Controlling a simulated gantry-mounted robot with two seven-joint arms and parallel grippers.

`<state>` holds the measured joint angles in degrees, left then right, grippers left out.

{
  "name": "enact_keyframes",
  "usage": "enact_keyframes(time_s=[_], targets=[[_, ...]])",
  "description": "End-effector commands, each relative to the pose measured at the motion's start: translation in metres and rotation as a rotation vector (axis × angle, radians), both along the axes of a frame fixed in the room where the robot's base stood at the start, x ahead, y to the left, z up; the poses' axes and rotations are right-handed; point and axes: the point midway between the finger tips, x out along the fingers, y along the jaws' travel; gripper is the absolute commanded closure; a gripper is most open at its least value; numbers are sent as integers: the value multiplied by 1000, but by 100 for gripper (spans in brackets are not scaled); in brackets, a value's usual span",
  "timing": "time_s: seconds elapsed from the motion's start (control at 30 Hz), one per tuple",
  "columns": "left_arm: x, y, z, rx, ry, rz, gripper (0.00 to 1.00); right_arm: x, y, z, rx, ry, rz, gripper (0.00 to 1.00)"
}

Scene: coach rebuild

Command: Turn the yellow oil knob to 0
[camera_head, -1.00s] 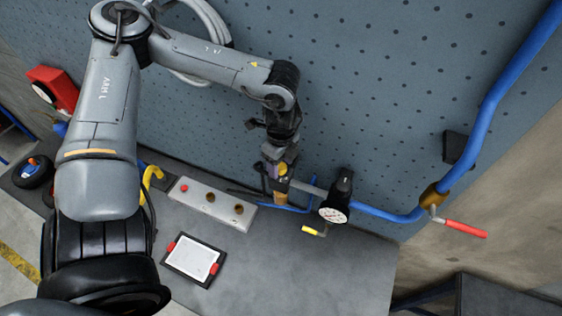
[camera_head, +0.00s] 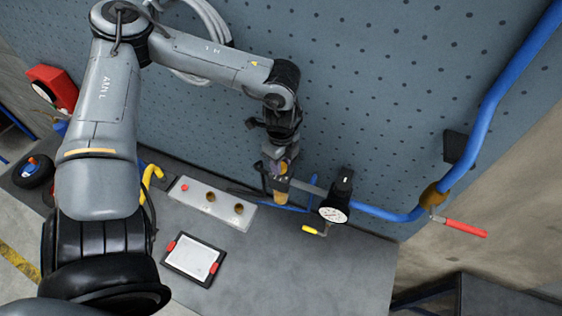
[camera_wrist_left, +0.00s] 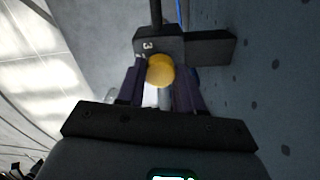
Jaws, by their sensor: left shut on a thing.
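The yellow oil knob (camera_wrist_left: 160,71) is a round yellow disc in the left wrist view, on a dark block that carries a white digit 3. The knob sits between the two fingers of my left gripper (camera_wrist_left: 159,92), which is shut on it. In the head view my left gripper (camera_head: 277,172) reaches down to the knob by the pegboard, and the knob is mostly hidden there by the fingers. The knob's pointer and the 0 mark cannot be made out. My right gripper is not in view.
A round gauge (camera_head: 333,213) on a dark fitting stands just right of the gripper. A small yellow lever (camera_head: 311,230) hangs below it. A blue pipe (camera_head: 390,213) with a red-handled valve (camera_head: 465,229) runs right. A grey box (camera_head: 222,207) and a tablet (camera_head: 195,259) lie on the bench.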

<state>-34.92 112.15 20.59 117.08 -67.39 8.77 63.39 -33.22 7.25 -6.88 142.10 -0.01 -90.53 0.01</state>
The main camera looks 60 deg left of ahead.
Motion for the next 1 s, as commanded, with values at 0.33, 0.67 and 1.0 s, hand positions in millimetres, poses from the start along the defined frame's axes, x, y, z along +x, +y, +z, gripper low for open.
enact_keyframes(time_s=[0.33,0.67,1.0], targets=[[0,0,0,0,0,0,95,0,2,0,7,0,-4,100],[0,0,0,0,0,-1,95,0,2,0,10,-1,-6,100],[0,0,0,0,0,-1,54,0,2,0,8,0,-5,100]])
